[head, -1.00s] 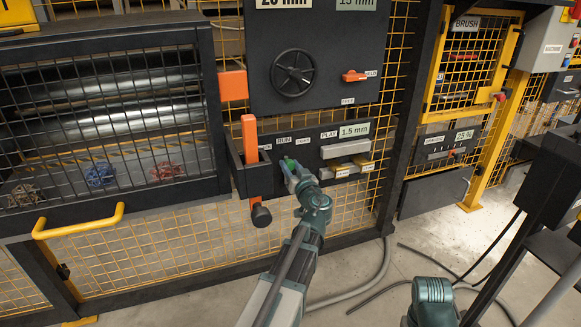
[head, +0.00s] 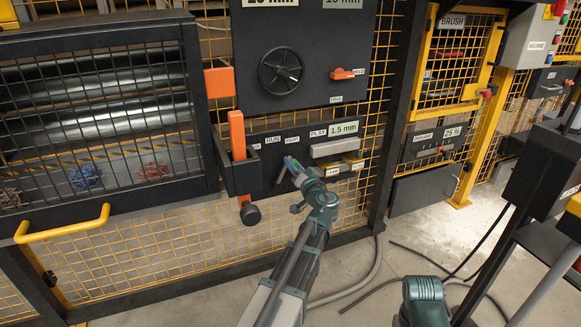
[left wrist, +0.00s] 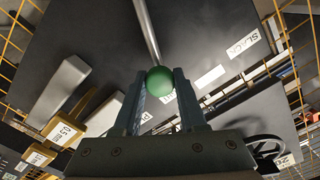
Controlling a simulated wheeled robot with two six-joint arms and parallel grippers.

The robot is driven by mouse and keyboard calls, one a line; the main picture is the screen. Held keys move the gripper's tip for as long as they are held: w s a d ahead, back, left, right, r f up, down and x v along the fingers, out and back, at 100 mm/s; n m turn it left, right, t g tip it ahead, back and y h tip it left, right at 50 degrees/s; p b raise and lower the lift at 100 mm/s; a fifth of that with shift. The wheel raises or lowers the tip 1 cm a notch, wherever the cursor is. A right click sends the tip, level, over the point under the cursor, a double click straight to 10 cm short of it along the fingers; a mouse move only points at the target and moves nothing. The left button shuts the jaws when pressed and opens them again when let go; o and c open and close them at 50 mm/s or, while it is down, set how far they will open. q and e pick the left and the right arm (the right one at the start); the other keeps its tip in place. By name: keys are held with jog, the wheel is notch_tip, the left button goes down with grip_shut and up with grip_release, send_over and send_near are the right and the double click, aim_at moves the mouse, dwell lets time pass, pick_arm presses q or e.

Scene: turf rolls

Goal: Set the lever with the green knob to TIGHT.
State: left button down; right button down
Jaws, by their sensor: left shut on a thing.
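The lever's green knob (left wrist: 160,81) sits between the two fingers of my left gripper (head: 291,163) in the left wrist view, and the gripper is shut on it. The lever's grey rod (left wrist: 147,28) runs from the knob to the dark panel (head: 300,157). In the head view the knob is mostly hidden by the gripper, below the small label that appears to read TIGHT (head: 292,140). A RUN label (head: 273,142) is to its left. In the left wrist view, a SLACK label (left wrist: 243,44) is farther off at the right. My right gripper is not in view.
An orange upright lever (head: 237,135) in a black bracket stands just left of the panel. Grey and yellow blocks (head: 334,147) stick out right of my gripper. A black handwheel (head: 281,71) is above. A yellow door handle (head: 62,230) is at lower left.

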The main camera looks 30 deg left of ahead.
pick_arm(q)
jog(key=shift+d, duration=0.1)
jog(key=shift+c, duration=2.3)
grip_release()
jog(key=shift+w, duration=0.1)
jog(key=v, duration=1.3)
jog(key=shift+s+d, duration=0.25)
jog(key=shift+s, duration=0.05)
